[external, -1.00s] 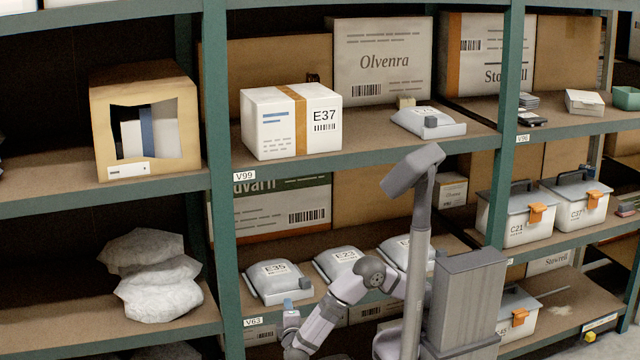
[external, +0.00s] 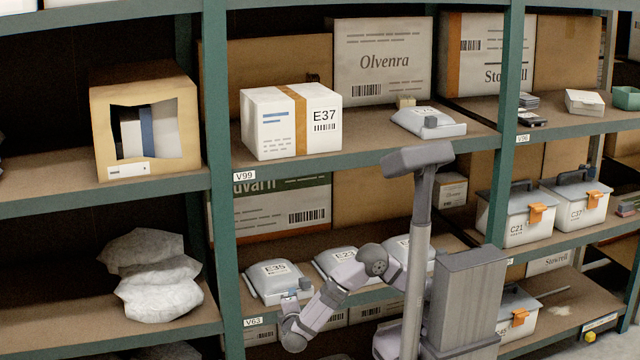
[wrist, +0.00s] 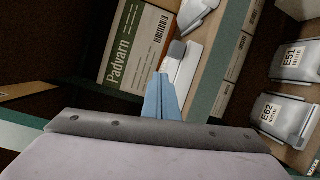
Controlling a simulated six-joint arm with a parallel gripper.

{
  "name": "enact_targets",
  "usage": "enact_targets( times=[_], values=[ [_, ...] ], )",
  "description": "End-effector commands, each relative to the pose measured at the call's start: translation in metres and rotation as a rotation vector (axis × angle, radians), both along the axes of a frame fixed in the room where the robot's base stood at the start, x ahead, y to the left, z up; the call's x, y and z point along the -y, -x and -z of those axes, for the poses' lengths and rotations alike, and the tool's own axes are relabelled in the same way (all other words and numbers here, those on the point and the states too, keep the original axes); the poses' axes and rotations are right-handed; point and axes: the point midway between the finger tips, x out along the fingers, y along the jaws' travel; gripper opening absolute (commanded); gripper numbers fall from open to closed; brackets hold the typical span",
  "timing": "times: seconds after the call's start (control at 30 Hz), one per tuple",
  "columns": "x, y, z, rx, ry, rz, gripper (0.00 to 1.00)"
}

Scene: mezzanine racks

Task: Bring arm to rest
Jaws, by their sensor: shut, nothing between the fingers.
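My gripper (external: 291,298) is at the end of my bent arm, low in front of the lower middle shelf, by the bag marked E35 (external: 268,278). In the wrist view its blue fingers (wrist: 163,96) are together with nothing held between them. The fingertips are small in the external view, so the exact gap to the bag cannot be told.
The shelf holds more grey bags, one marked E23 (external: 338,262). A Padvarn box (wrist: 135,48) stands behind. Bags E51 (wrist: 295,60) and E62 (wrist: 284,116) show at right in the wrist view. A green upright (external: 222,200) stands left of my arm.

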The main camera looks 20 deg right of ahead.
Motion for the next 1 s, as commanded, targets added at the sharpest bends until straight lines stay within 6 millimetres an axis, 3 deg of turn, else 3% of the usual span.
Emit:
enact_targets(
  times=[0.03,0.23,0.47,0.67,0.77,0.87,1.0],
  values=[
    [0.014,-0.014,-0.016,-0.043,0.059,0.036,0.00],
    [0.096,-0.071,-0.044,-0.341,0.368,0.175,0.00],
    [0.203,-0.103,-0.063,-0.759,0.652,0.231,0.00],
    [0.278,-0.103,-0.068,-1.062,0.784,0.189,0.00],
    [0.314,-0.093,-0.059,-1.196,0.767,0.166,0.00],
    [0.339,-0.079,-0.035,-1.279,0.647,0.177,0.00],
    [0.364,-0.051,0.012,-1.334,0.326,0.271,0.00]
  ],
)
